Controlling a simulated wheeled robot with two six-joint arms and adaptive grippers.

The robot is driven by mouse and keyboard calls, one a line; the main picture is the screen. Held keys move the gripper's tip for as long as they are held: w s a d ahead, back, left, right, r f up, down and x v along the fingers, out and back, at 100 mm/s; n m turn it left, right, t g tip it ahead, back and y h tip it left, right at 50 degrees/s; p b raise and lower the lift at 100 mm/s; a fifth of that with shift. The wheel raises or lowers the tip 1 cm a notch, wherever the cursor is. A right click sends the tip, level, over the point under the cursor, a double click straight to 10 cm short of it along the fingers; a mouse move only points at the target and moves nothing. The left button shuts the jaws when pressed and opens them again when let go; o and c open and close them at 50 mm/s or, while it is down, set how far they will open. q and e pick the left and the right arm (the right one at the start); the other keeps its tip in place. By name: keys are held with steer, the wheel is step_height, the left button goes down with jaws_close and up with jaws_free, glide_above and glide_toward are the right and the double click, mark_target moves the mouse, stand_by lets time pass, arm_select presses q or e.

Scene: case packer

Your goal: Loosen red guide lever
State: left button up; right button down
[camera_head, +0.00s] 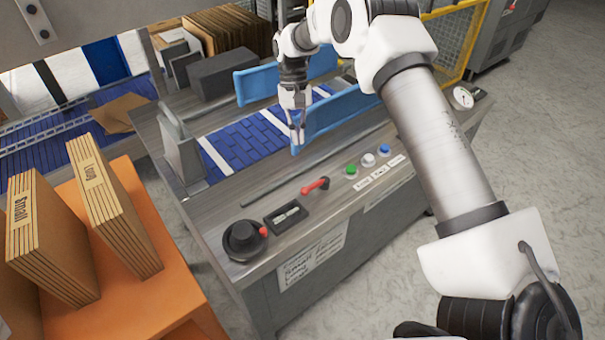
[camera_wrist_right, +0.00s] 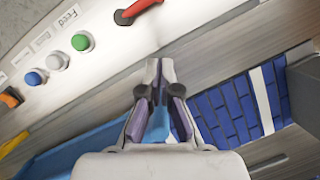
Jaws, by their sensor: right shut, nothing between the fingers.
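The red guide lever (camera_head: 316,186) sits on the grey top of the machine, near its front edge, left of the push buttons. In the right wrist view the red lever (camera_wrist_right: 138,10) is at the top edge, partly cut off, just beyond my fingertips. My right gripper (camera_head: 297,145) points down above the machine, beside the front blue guide rail (camera_head: 335,118), apart from the lever. In the right wrist view its fingers (camera_wrist_right: 160,66) are close together with nothing held. My left gripper is not in view.
Green, white and blue buttons (camera_head: 368,160) stand right of the lever. A black knob (camera_head: 244,240) and a small black-framed panel (camera_head: 286,216) are to its left. The blue belt (camera_head: 245,145) runs behind. Cardboard stacks (camera_head: 115,215) stand on an orange stand (camera_head: 180,290) at left.

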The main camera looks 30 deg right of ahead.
mark_target(315, 187)
steer(key=x, duration=0.7)
steer(key=shift+a+f+p, duration=0.1)
steer(key=shift+f+p, duration=0.2)
steer(key=shift+p, duration=0.05)
steer(key=s, duration=0.2)
steer(key=s+a+p, duration=0.1)
steer(key=s, duration=0.1)
steer(key=shift+a+f, duration=0.25)
steer(key=shift+f, duration=0.15)
steer(key=shift+w, duration=0.1)
